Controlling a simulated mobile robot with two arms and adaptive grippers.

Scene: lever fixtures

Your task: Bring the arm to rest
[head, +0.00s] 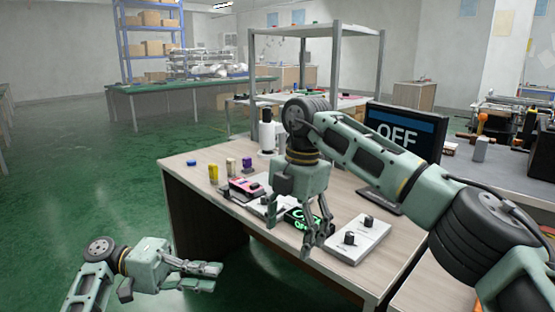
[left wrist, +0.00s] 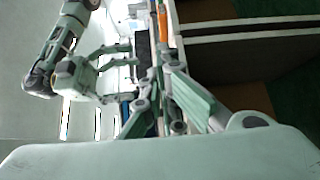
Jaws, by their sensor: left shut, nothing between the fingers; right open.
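My left gripper (head: 217,276) is shut and empty, low over the green floor, in front of and to the left of the wooden table. Its fingers point right in the head view; they also show in the left wrist view (left wrist: 170,88). My right arm reaches in from the right, and my right gripper (head: 294,236) hangs open over the table, fingers down, by the small display box with green text (head: 318,222). A white box with black levers or knobs (head: 360,240) stands just right of it. Another fixture (head: 262,203) is partly hidden behind the gripper.
The wooden table (head: 205,177) carries a pink-and-black device (head: 245,187), yellow and purple small items and a white bottle (head: 267,135). A monitor (head: 408,128) reading OFF stands at the back right. The floor at left is free.

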